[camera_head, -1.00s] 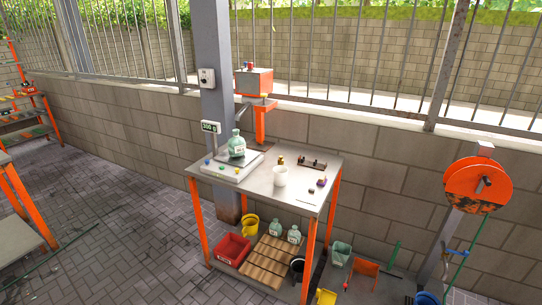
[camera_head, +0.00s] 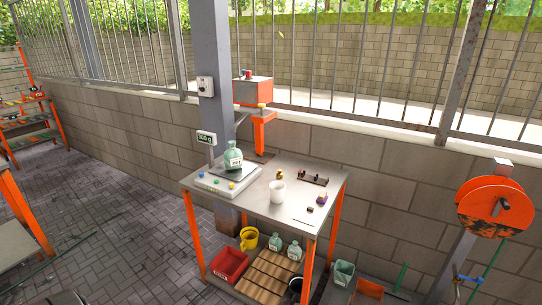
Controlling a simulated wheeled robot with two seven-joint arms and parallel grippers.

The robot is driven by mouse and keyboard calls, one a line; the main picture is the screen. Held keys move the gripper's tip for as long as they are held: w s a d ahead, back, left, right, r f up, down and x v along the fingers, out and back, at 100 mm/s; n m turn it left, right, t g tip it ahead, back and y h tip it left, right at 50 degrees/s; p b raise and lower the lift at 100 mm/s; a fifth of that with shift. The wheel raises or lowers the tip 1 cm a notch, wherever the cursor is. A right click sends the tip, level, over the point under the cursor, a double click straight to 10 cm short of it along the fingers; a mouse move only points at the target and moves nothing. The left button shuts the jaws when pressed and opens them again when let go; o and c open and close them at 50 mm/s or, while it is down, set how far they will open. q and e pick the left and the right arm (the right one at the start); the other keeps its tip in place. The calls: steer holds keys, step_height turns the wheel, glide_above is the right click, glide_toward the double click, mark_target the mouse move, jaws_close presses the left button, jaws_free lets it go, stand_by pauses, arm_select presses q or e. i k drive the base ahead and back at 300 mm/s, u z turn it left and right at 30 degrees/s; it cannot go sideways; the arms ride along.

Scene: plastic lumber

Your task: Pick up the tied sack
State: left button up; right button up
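A pale green, narrow-necked thing with a white label (camera_head: 232,160) stands upright on the scale (camera_head: 229,179) at the left of the metal table. Its shape could be a tied sack or a bottle; I cannot tell which at this size. Two similar pale green things, one on the left (camera_head: 276,242) and one on the right (camera_head: 294,250), stand on the table's lower shelf. Neither of my grippers is in view.
The metal table (camera_head: 262,203) has orange legs. Below are a red bin (camera_head: 230,264), a yellow bucket (camera_head: 249,238) and wooden slats (camera_head: 266,275). An orange reel (camera_head: 496,206) stands right. Paving at left is open.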

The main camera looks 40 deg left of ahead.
mark_target(233, 158)
steer(key=i, duration=1.2)
steer(key=u, duration=0.7)
